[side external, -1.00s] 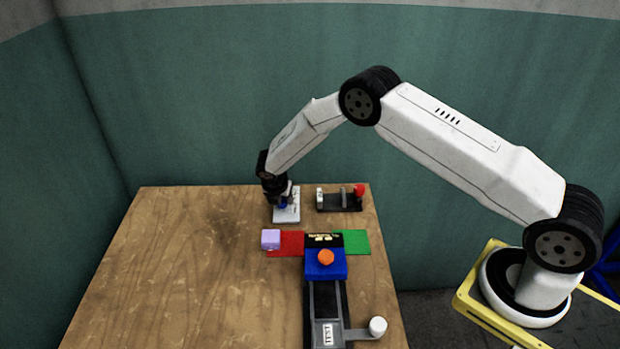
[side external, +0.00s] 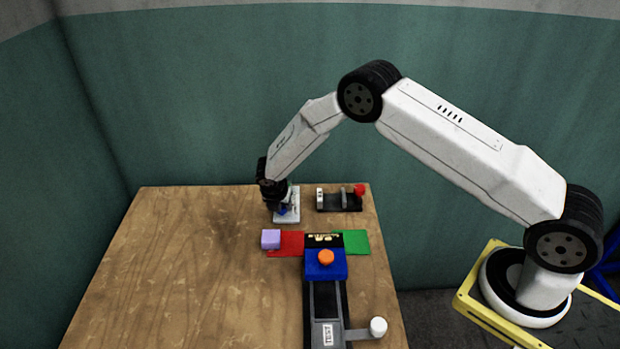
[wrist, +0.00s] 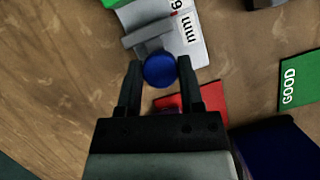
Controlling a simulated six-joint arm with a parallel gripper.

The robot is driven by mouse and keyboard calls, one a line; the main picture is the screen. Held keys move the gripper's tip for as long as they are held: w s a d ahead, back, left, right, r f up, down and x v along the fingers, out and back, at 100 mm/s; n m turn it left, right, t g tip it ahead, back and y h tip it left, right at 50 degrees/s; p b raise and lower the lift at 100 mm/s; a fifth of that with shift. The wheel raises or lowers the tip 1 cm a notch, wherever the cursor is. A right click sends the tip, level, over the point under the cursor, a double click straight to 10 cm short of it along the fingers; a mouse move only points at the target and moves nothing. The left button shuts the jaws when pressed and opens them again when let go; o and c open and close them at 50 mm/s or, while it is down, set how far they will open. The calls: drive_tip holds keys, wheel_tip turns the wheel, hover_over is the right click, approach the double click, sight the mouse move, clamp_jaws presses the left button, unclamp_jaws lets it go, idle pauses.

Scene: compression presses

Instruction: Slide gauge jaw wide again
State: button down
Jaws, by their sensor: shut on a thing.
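The gauge (side external: 293,213) is a light grey plate at the back of the table, partly hidden by my gripper (side external: 281,211) in the side view. The wrist view shows the gauge plate (wrist: 194,46) with "mm" on it, a grey jaw bar and a round blue knob (wrist: 160,68). My gripper (wrist: 160,80) is shut on the blue knob, one finger on each side of it. The gap of the gauge jaw cannot be read clearly.
A purple cube (side external: 270,239) sits by a red mat (side external: 289,244). A green mat (side external: 356,242) marked GOOD lies right. A blue press (side external: 326,268) with an orange knob stands between them. A dark fixture (side external: 338,204) with a red knob is right of the gauge. Table left is clear.

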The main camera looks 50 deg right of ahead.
drive_tip(key=shift+s+a, duration=0.15)
drive_tip(key=shift+a, duration=0.1)
drive_tip(key=shift+c, duration=2.4)
unclamp_jaws()
drive_tip(key=shift+o, duration=1.3)
drive_tip(key=shift+r, duration=0.1)
drive_tip(key=v, duration=0.7)
drive_tip(key=shift+r, duration=0.3)
drive_tip(key=shift+s+r, duration=0.1)
